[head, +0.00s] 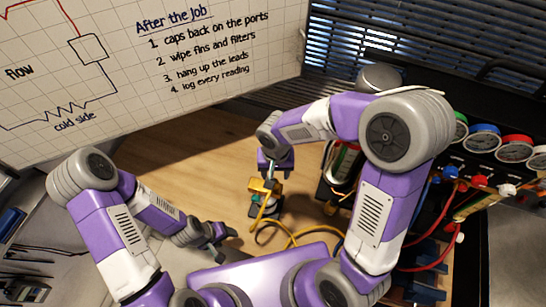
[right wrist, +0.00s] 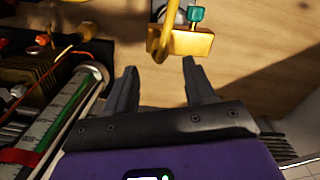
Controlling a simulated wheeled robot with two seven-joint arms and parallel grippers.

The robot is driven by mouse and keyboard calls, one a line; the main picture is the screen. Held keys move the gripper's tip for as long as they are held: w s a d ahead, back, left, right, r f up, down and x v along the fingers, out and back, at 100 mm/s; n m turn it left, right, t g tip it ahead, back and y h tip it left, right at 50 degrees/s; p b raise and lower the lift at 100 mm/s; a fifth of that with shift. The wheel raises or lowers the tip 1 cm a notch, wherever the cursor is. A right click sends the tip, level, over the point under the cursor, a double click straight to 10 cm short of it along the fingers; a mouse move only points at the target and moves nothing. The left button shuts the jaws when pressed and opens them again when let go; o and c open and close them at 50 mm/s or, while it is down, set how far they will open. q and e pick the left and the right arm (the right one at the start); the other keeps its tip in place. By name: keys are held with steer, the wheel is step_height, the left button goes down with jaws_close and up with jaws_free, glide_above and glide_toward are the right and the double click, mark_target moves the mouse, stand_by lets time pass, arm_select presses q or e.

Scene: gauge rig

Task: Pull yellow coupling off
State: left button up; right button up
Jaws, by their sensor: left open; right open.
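The yellow coupling (head: 264,187) stands over the wooden bench in the middle of the head view. In the right wrist view it shows as a yellow block (right wrist: 190,42) with a yellow hose at its left part and a teal knob (right wrist: 196,14) behind. My right gripper (right wrist: 160,68) is open, its two fingers pointing at the block, which lies just beyond the tips and not between them. In the head view my right gripper (head: 271,175) is right above the coupling. My left gripper (head: 219,241) is open and empty, low over the bench to the left.
The yellow hose (head: 292,238) curls over the bench near the coupling. A clear cylinder with green marks (right wrist: 55,115) stands close left of my right gripper. Several gauges (head: 485,140) and red leads are at the right. A whiteboard (head: 240,50) stands behind.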

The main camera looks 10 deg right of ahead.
steer(key=f, duration=0.6)
steer(key=shift+s+f, duration=0.2)
steer(key=shift+f, duration=0.2)
steer(key=shift+c, duration=0.4)
jaws_close()
